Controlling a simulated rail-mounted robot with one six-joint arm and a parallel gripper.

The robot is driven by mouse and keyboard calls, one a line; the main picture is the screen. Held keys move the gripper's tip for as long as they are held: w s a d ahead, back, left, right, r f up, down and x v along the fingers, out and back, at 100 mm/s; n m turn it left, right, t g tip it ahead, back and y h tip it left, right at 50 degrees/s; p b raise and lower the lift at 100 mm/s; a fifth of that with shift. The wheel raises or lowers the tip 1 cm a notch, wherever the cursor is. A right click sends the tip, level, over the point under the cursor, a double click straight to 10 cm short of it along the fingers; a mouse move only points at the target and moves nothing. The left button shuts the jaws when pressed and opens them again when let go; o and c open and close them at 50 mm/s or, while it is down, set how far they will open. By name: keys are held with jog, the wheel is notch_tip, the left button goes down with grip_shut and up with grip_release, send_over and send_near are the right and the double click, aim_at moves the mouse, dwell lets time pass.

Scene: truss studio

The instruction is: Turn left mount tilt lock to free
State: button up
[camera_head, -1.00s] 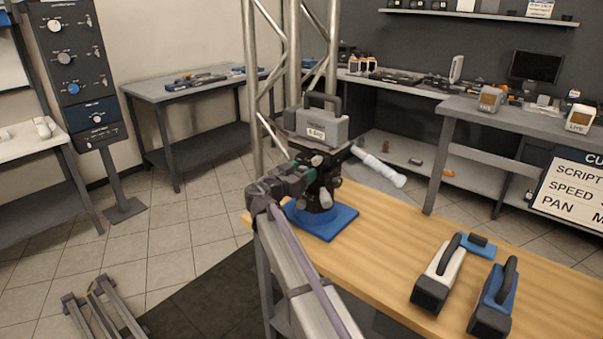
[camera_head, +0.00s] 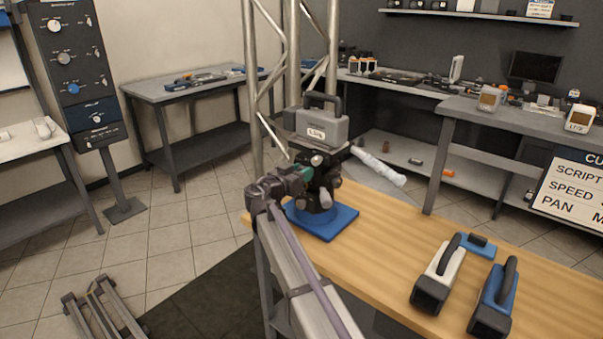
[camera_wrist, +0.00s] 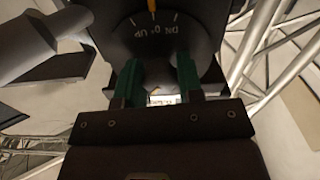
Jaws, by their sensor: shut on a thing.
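The left mount (camera_head: 321,197) is a black camera head on a blue base plate (camera_head: 335,221) at the table's left end. It carries a grey camera block (camera_head: 318,128) with a handle and label, and a white pan bar (camera_head: 378,165) sticks out to the right. My gripper (camera_head: 306,173) is at the mount's left side. In the wrist view its green fingers (camera_wrist: 158,78) are shut on the tilt lock, which is mostly hidden between them. Behind them is a black round dial (camera_wrist: 158,35) marked DN, 0 and UP, with an orange pointer line. The lock's setting cannot be read.
A white camera (camera_head: 439,271) and a blue camera (camera_head: 494,300) stand on the wooden table (camera_head: 390,235), with a small blue plate (camera_head: 478,244) behind them. A metal truss (camera_head: 293,60) rises behind the mount. The table's middle is clear.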

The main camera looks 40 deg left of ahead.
jog(key=n, duration=0.3)
jog(key=shift+n, duration=0.4)
jog(key=n, duration=0.4)
jog(key=shift+n, duration=0.3)
jog(key=n, duration=0.4)
jog(key=shift+d, duration=0.1)
jog(key=shift+r+n, duration=0.1)
jog(key=shift+n, duration=2.2)
jog(key=o, duration=0.9)
